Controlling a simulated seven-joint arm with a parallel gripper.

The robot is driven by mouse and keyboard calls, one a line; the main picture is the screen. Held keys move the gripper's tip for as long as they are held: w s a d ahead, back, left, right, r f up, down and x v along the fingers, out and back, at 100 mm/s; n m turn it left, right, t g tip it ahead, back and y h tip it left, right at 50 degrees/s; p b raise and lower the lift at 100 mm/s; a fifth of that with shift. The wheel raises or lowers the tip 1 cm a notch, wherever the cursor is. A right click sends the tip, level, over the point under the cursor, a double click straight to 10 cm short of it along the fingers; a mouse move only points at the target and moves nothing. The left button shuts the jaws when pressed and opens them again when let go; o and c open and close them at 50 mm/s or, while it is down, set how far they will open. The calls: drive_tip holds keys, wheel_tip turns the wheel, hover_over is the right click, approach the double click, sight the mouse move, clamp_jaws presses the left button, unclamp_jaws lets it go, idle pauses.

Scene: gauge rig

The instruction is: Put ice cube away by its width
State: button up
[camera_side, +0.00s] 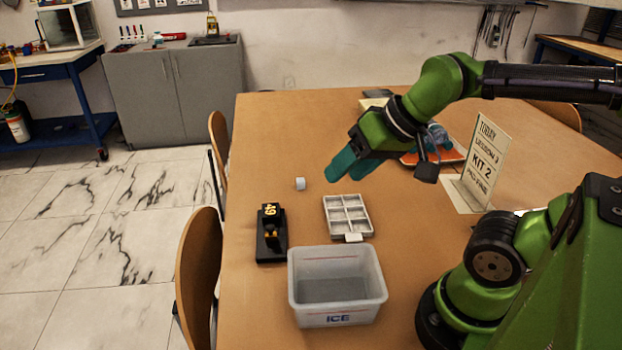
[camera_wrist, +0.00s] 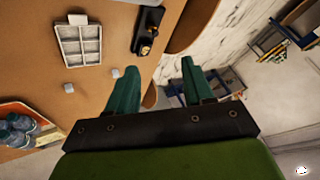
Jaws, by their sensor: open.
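A small whitish ice cube (camera_side: 300,184) sits on the wooden table. The wrist view shows two such cubes, one nearer the fingers (camera_wrist: 116,73) and one further left (camera_wrist: 68,88); only one shows in the side view. My gripper (camera_side: 335,172) is open and empty above the table, to the right of the visible cube; its green fingers also show in the wrist view (camera_wrist: 158,70). A black gauge (camera_side: 270,240) with yellow characters resembling 49 stands left of a grey compartment tray (camera_side: 327,216). The tray's compartments look empty. A translucent bin marked ICE (camera_side: 337,305) stands in front.
A white tag (camera_side: 354,238) is at the tray's front edge. An upright card reading KIT 2 (camera_side: 484,155) stands at the right. An orange tray (camera_side: 448,156) with blue items lies behind my gripper; the wrist view shows it too (camera_wrist: 12,138).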

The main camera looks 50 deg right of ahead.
drive_tip(key=shift+o, duration=0.4)
drive_tip(key=shift+s+a+f, duration=0.25)
drive_tip(key=shift+s+f, duration=0.05)
drive_tip(key=shift+s, duration=0.2)
